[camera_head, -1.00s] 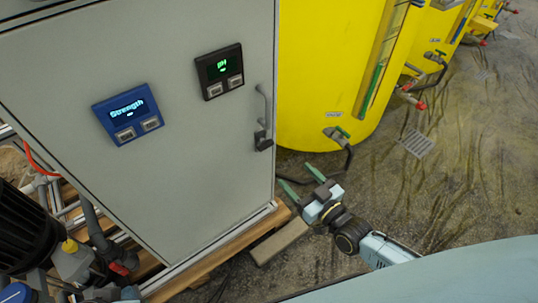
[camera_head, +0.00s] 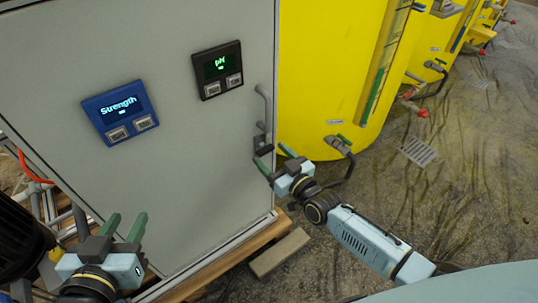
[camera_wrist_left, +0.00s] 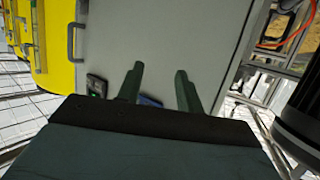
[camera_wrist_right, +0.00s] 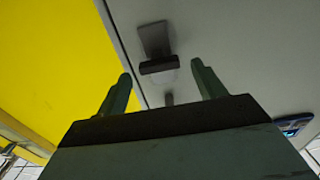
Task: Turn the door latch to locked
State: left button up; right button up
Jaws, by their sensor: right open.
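The door latch (camera_head: 262,143) is a small grey plate with a dark bar, on the right edge of the grey cabinet door (camera_head: 190,130), just below the handle. In the right wrist view the latch (camera_wrist_right: 160,66) shows between and beyond the fingertips, its bar lying roughly crosswise. My right gripper (camera_head: 272,159) is open and empty, just below and in front of the latch. I see no contact with it. My left gripper (camera_head: 127,222) is open and empty in front of the lower left of the door.
A door handle (camera_head: 264,104) stands out above the latch. A blue Strength display (camera_head: 120,112) and a dark pH display (camera_head: 218,69) are on the door. A yellow tank (camera_head: 330,80) stands close on the right, with a hose and valve (camera_head: 340,146). A dark motor (camera_head: 22,235) is at lower left.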

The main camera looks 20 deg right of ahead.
aim_at(264, 149)
pick_arm(q)
jog(key=shift+w+d+r+t+h+b, duration=0.15)
jog(key=shift+r+t, duration=0.2)
jog(key=shift+r, duration=0.2)
jog(key=shift+w+d+r+t+h+b, duration=0.1)
jog(key=shift+w+d+r+t, duration=0.05)
jog(key=shift+r+t, duration=0.3)
jog(key=shift+w+d+r+t+h+b, duration=0.15)
jog(key=shift+r+t, duration=0.15)
jog(key=shift+r, duration=0.3)
pick_arm(e)
jog(key=shift+x, duration=1)
jog(key=shift+c, duration=0.3)
